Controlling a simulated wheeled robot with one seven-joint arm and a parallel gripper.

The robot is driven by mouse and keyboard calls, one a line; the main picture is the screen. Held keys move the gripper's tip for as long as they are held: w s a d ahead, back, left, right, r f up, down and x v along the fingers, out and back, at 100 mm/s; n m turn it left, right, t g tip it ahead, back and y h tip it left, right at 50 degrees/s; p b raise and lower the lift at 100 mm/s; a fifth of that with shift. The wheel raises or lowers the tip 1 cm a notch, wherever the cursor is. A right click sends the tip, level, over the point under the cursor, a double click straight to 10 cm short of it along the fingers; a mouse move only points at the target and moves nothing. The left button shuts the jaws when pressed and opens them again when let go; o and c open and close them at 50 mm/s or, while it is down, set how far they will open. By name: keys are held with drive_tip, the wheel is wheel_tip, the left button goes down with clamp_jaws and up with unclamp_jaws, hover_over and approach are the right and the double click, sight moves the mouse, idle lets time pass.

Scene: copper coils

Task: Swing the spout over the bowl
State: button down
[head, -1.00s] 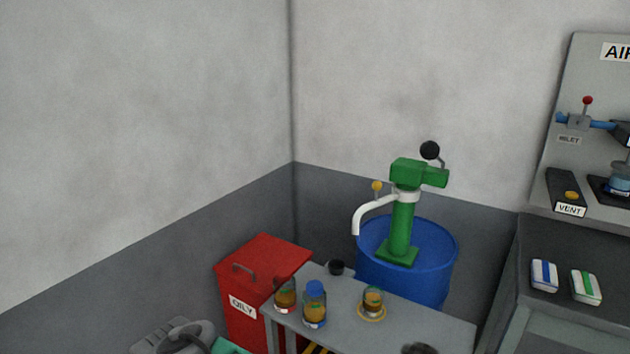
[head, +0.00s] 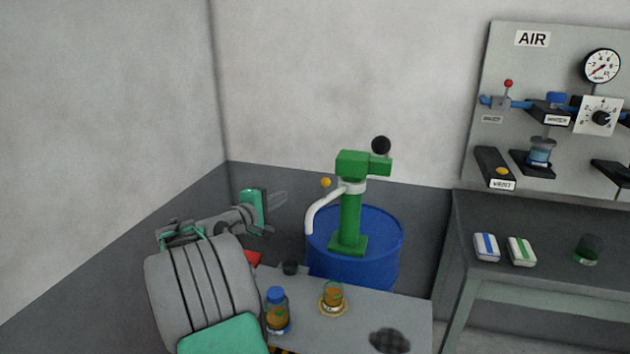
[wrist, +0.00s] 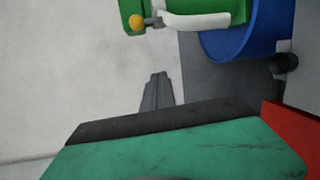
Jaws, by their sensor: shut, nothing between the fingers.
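The white curved spout (head: 318,209) comes off the left side of the green pump (head: 350,220), with a yellow knob (head: 325,182) above it. Its mouth hangs at the drum's left edge. In the wrist view the spout (wrist: 195,21) and yellow knob (wrist: 137,21) show at the top. My gripper (head: 280,199) is shut and empty, left of the spout and apart from it; its fingers (wrist: 157,90) also show in the wrist view. A small dark cup (head: 290,268) stands on the table below the spout; I cannot tell whether it is the bowl.
The blue drum (head: 375,265) stands behind the grey table (head: 375,308). The table holds jars of amber liquid (head: 333,295) and a dark round thing (head: 390,341). A red bin (wrist: 292,130) is partly hidden by my arm. A bench (head: 550,225) stands right.

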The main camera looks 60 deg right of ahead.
drive_tip(key=s+d+r, duration=0.1)
drive_tip(key=s+d, duration=0.1)
hover_over(327, 201)
drive_tip(key=w, duration=0.4)
drive_tip(key=shift+s+a+r+g+h, duration=0.25)
drive_tip(key=shift+a+g+h, duration=0.1)
drive_tip(key=shift+g+h, duration=0.05)
drive_tip(key=shift+n+p, duration=0.3)
drive_tip(key=shift+p, duration=0.1)
